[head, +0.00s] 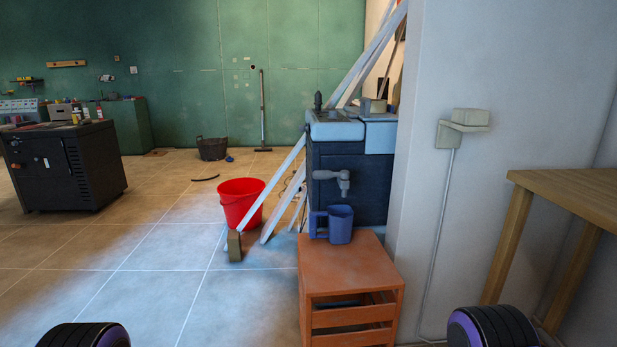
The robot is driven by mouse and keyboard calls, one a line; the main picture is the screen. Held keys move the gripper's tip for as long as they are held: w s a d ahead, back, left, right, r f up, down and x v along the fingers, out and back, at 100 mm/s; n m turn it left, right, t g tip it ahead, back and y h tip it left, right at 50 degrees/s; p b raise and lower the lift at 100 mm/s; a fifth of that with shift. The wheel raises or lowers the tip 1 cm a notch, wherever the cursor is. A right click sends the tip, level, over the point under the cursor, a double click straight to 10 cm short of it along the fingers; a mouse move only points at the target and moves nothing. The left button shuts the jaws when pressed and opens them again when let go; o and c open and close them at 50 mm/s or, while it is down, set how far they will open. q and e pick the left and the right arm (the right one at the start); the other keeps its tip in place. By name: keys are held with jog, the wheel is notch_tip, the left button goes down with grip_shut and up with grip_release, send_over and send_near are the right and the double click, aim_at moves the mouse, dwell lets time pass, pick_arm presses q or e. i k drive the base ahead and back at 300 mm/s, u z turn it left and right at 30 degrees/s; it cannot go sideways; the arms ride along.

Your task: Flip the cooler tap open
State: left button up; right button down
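The cooler (330,163) is a dark blue box with a light blue lid, standing in the middle right of the head view against the white pillar. Its grey tap (343,183) sticks out from the front face. Whether the tap's lever is open or closed is too small to tell, and no stream of water shows. A blue mug (341,226) stands upright below the tap, with its handle to the left. Only rounded dark parts of my own arms show at the bottom edge; neither gripper is in view.
An orange wooden stool (350,263) stands in front of the cooler. White planks (276,180) lean to its left, near a red bucket (240,201). A white pillar (450,80) and wooden table (580,195) close off the right. The tiled floor at left front is clear.

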aim_at(323, 175)
jog(key=u, duration=0.9)
jog(key=i, duration=3.95)
jog(key=z, duration=3.35)
